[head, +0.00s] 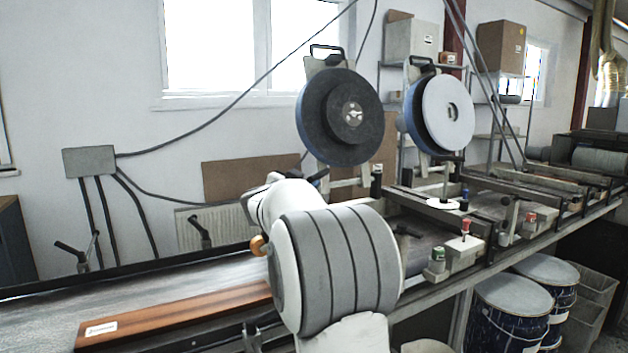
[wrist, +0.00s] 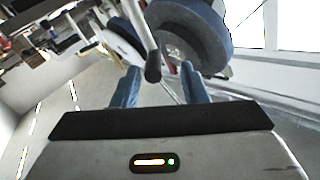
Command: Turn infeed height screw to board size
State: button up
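In the wrist view, my gripper (wrist: 160,75) shows two blue fingers spread apart with nothing held between them. A grey rod with a dark rounded end (wrist: 152,70) shows beyond and between the fingers; I cannot tell whether it belongs to the infeed height screw. In the head view my own arm hides the gripper. A vertical spindle with a white disc (head: 442,204) stands on the machine right of my arm. A black-ended lever (head: 319,176) shows just above my arm. A brown board (head: 172,316) with a white label lies on the conveyor belt (head: 60,300) at left.
Two large brush discs, one dark (head: 325,110) and one pale (head: 448,112), stand above the conveyor. A green knob (head: 438,254) and a red knob (head: 466,227) are on the near rail. Blue drums (head: 508,315) stand below at right. The belt is clear behind the board.

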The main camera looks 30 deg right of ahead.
aim_at(318, 173)
jog(key=x, duration=0.5)
jog(key=shift+d, duration=0.45)
jog(key=shift+w+d, duration=0.3)
jog(key=shift+d, duration=0.3)
jog(key=shift+r, duration=0.1)
grip_shut()
jog(key=shift+a, duration=0.4)
jog(key=shift+s+d, duration=0.15)
jog(key=shift+d, duration=0.05)
jog(key=shift+r+p, duration=0.25)
jog(key=shift+p, duration=0.45)
